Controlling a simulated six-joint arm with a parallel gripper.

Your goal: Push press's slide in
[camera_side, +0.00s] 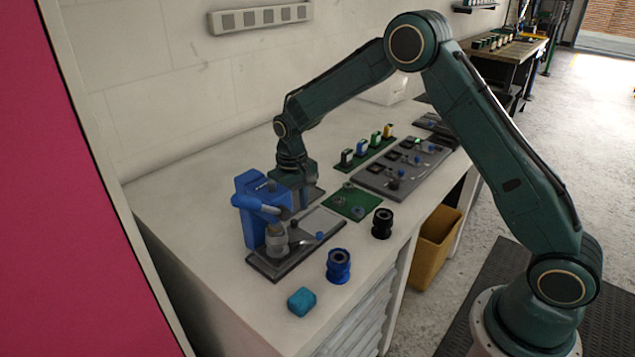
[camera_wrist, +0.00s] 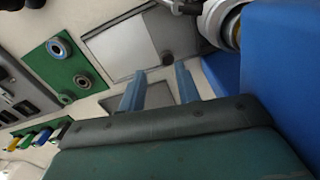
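The blue press (camera_side: 247,220) stands upright on a dark base plate (camera_side: 272,265) at the left of the bench. A blue lever arm shows on its front. A light grey flat plate, which looks like the slide (camera_side: 318,221), sits on the base's right side; the plate also shows in the wrist view (camera_wrist: 122,45). The press's blue body (camera_wrist: 285,70) fills the right of the wrist view. My gripper (camera_wrist: 158,78) points down behind the press, its two blue fingers apart with nothing between them. In the side view the fingertips are partly hidden by the press.
A green board (camera_side: 352,203) with rings lies right of the press. A black spool (camera_side: 382,224), a blue spool (camera_side: 338,267) and a teal block (camera_side: 301,301) stand near the front edge. A grey panel (camera_side: 375,183) lies farther back. Bare bench lies left of the press.

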